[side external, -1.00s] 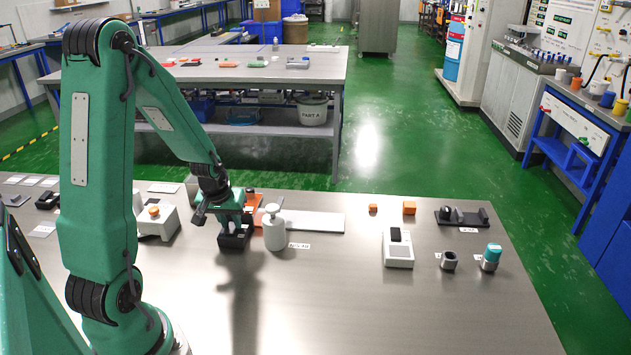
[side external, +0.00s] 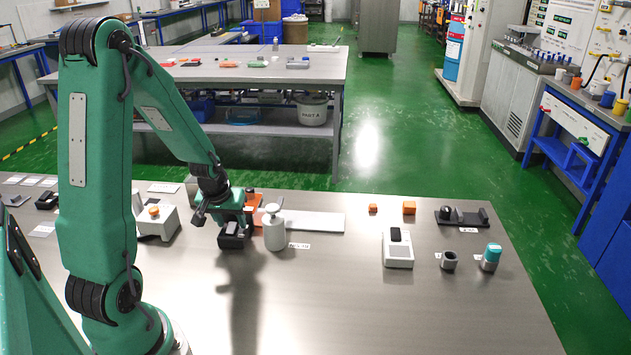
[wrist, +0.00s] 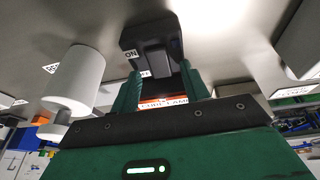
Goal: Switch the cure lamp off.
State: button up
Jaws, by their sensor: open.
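The cure lamp switch is a black block (wrist: 152,42) in the wrist view, with a white "ON" label (wrist: 130,54) at its left. A second small label beside it is mostly hidden. An orange-edged plate reading "CURE LAMP" (wrist: 163,103) shows behind my fingers. My gripper (wrist: 161,74) is open, with one green finger on each side of the block's near end; I cannot tell whether they touch it. In the side view my gripper (side external: 233,222) is low over the black switch (side external: 232,241) and hides part of it. The lever's exact position is unclear.
A white dispenser bottle (side external: 274,233) stands close to the right of my gripper; it also shows in the wrist view (wrist: 76,80). A grey box with an orange button (side external: 155,222) is at left. The table's front middle is clear.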

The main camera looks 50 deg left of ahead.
jog(key=v, duration=0.7)
jog(key=shift+r, duration=0.3)
jog(key=shift+d, duration=0.1)
dwell(0.3)
jog(key=s+d+r+m+t+h, duration=0.1)
jog(key=s+d+r+m, duration=0.2)
jog(key=d+r, duration=0.4)
jog(key=s+d+r+m+t+h, duration=0.1)
jog(key=s+d+r+m, duration=0.2)
jog(key=d, duration=1.1)
notch_tip(320, 180, up, 4)
jog(key=m, duration=0.2)
jog(key=shift+m+t, duration=0.3)
jog(key=shift+m, duration=0.1)
